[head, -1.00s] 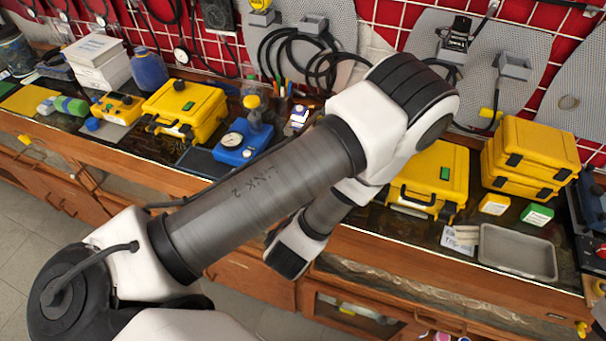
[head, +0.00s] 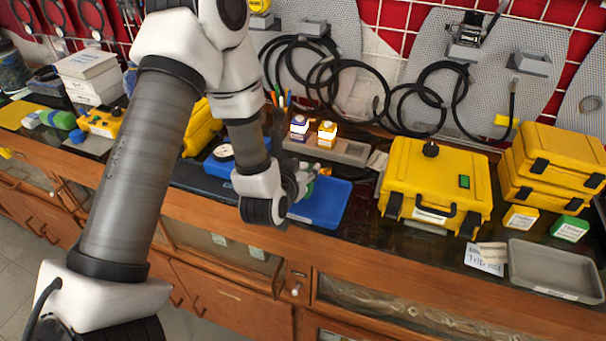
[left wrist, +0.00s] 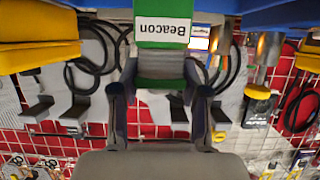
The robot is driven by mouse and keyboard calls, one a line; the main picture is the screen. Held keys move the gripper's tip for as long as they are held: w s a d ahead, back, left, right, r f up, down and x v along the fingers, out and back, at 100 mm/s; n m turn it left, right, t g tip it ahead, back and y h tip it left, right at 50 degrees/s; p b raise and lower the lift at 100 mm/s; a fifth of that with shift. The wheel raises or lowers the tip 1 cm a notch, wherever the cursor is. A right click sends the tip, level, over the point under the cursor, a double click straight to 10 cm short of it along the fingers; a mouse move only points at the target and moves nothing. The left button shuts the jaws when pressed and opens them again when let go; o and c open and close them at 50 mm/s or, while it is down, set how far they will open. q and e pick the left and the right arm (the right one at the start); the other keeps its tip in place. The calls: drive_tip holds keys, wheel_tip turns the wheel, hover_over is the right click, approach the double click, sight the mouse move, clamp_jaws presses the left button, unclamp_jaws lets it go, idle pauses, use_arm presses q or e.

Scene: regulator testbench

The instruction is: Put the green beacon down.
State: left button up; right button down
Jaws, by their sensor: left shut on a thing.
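My left gripper (head: 303,180) is at the end of the arm that comes in from the left, over the left part of a blue tray (head: 328,205). It is shut on the green beacon (left wrist: 163,62), whose white label reads "Beacon" in the left wrist view. That view shows the two fingers (left wrist: 160,88) on either side of the beacon. In the head view only a small green part of it shows, as the gripper and wrist hide most. I cannot tell whether it touches the tray. My right gripper is not in view.
A grey holder (head: 345,150) with two small lit bottles stands behind the blue tray. A yellow case (head: 437,180) stands to the right. Farther right are a small yellow box (head: 520,218), a green box (head: 570,228) and a grey tray (head: 555,268). Cables hang behind.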

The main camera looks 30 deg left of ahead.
use_arm(q)
drive_tip(key=shift+d+f, duration=0.1)
drive_tip(key=shift+f, duration=0.5)
drive_tip(key=shift+w+d+f, duration=0.1)
drive_tip(key=shift+f, duration=0.2)
drive_tip(key=o, duration=1.2)
drive_tip(key=shift+r, duration=0.1)
drive_tip(key=shift+r, duration=0.1)
